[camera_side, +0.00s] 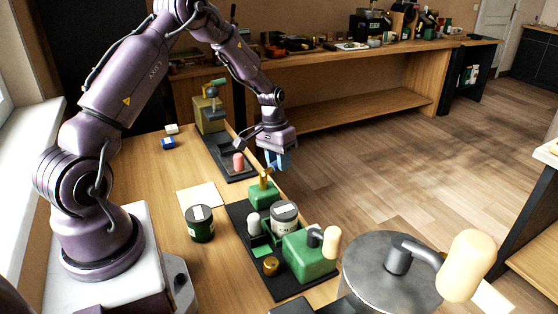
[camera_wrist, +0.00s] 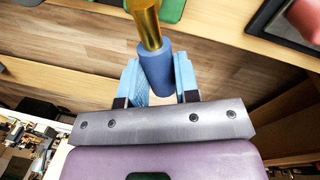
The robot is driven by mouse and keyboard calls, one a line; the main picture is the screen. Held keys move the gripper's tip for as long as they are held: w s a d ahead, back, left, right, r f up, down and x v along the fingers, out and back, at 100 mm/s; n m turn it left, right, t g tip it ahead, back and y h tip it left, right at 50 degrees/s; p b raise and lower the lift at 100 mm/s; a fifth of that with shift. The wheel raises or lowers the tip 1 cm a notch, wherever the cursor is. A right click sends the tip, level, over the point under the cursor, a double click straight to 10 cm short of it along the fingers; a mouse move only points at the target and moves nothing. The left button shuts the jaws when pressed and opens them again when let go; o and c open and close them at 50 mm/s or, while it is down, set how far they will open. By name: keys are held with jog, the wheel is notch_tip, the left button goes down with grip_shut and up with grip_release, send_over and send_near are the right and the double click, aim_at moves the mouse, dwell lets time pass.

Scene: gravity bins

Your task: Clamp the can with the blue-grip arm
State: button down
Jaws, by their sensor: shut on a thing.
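My gripper (camera_side: 278,161) has blue fingers and sits above the far end of a green fixture on a black base plate (camera_side: 272,287). In the wrist view its fingers (camera_wrist: 158,75) are shut on the blue grip (camera_wrist: 155,68) of a brass arm (camera_wrist: 146,22). The brass arm (camera_side: 264,179) rises from a green block (camera_side: 263,194) in the side view; there my fingers hide the blue grip. A grey can with a white label (camera_side: 285,212) stands upright in the fixture, between the green blocks. I cannot tell whether the brass arm touches it.
A dark green can (camera_side: 200,226) stands on the table left of the fixture, near a white sheet (camera_side: 199,195). A beige handle (camera_side: 332,243) and a white grip (camera_side: 253,224) stick up from the fixture. A second fixture (camera_side: 210,118) with a pink cylinder (camera_side: 238,162) is behind.

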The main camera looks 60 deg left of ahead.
jog(key=shift+s+a+n+t+y, duration=0.15)
jog(key=shift+s+a+n, duration=0.45)
jog(key=shift+n, duration=1)
jog(key=shift+s+a+n+t+y, duration=0.1)
jog(key=shift+s+a+n, duration=0.4)
jog(key=shift+n, duration=1.1)
jog(key=shift+s+a+n+t+y, duration=0.15)
jog(key=shift+s+a+n, duration=0.45)
jog(key=shift+n, duration=1)
jog(key=shift+s+d, duration=0.1)
jog(key=shift+s, duration=0.05)
jog(key=c, duration=0.8)
grip_release()
jog(key=shift+c, duration=0.2)
notch_tip(320, 180, up, 13)
jog(key=s, duration=0.1)
jog(key=shift+s+a, duration=0.3)
